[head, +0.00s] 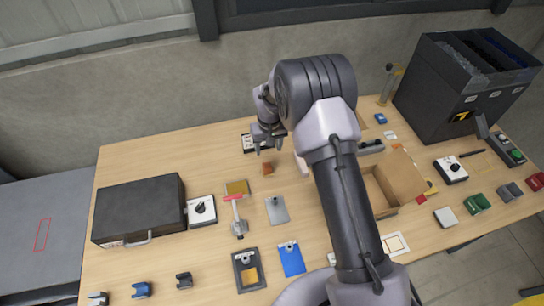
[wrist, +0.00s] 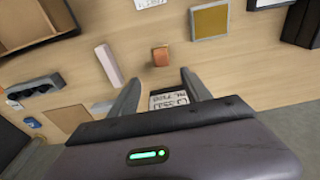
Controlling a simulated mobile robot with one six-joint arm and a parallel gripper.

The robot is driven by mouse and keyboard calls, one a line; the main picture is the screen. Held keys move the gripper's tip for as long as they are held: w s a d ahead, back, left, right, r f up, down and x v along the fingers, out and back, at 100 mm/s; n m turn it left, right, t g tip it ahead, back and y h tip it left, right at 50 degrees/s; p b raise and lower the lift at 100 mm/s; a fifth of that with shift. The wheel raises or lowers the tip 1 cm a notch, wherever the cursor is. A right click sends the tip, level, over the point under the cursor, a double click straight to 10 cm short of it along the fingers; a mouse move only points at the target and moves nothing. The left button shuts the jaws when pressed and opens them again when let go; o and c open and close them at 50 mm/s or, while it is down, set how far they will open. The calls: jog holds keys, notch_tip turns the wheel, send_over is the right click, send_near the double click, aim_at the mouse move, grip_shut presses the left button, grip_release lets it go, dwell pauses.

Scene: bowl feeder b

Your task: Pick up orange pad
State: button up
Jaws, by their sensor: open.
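The orange pad (head: 267,168) is a small orange-brown block lying on the wooden table near its back edge. In the wrist view the pad (wrist: 160,57) lies just beyond my fingertips, roughly centred between them. My gripper (head: 267,147) is open and empty, above the table and behind the pad in the head view. Both fingers of my gripper (wrist: 158,76) show apart in the wrist view, with nothing between them touching. The pad is unobstructed in both views.
A pale pink bar (wrist: 109,64) lies beside the pad. A yellow-brown square plate (wrist: 210,21) is on its other side. An open cardboard box (head: 378,195) stands to the right, partly behind my arm. A black case (head: 138,210) is at left. Bare table surrounds the pad.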

aim_at(267, 165)
jog(key=f, duration=0.4)
jog(key=w+f, duration=0.1)
jog(key=f, duration=0.4)
jog(key=f+b, duration=0.1)
jog(key=f, duration=0.4)
jog(key=shift+w+a+f, duration=0.25)
jog(key=shift+w+a, duration=0.05)
jog(key=shift+a, duration=0.05)
jog(key=shift+r, duration=0.1)
grip_shut()
